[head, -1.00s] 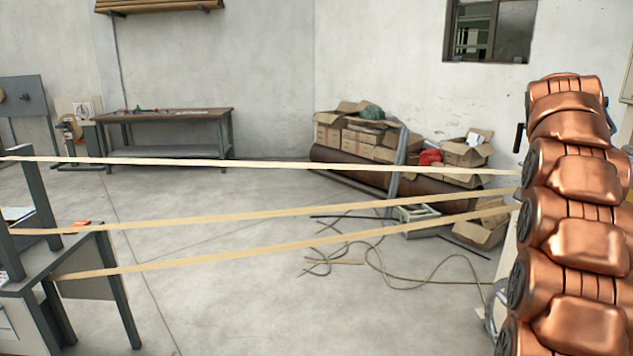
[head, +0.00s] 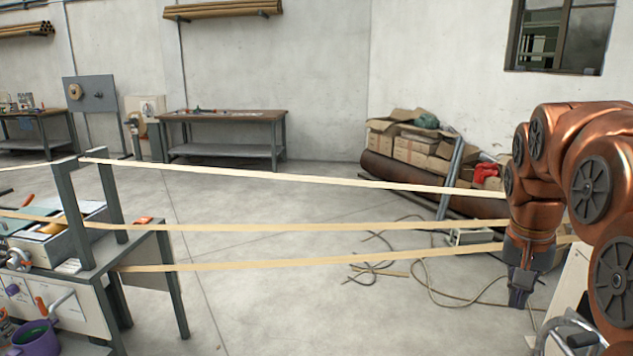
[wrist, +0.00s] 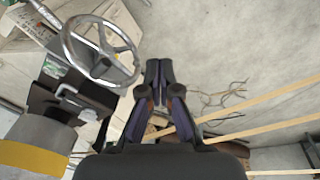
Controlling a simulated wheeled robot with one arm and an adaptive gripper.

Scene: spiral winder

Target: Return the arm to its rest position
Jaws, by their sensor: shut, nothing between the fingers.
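My copper-coloured arm comes in from the right edge of the head view and bends down. My gripper (head: 521,290) hangs at its end, pointing down, in front of the pale floor. In the wrist view its dark fingers (wrist: 159,72) are together with nothing between them. Pale strips (head: 330,226) stretch across the head view and pass behind my arm at the right; whether they touch it I cannot tell.
A handwheel (wrist: 100,48) stands close to the gripper in the wrist view. A grey-framed bench (head: 140,238) with tools is at the left. Cardboard boxes (head: 415,148) and loose cords (head: 440,290) lie behind the strips.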

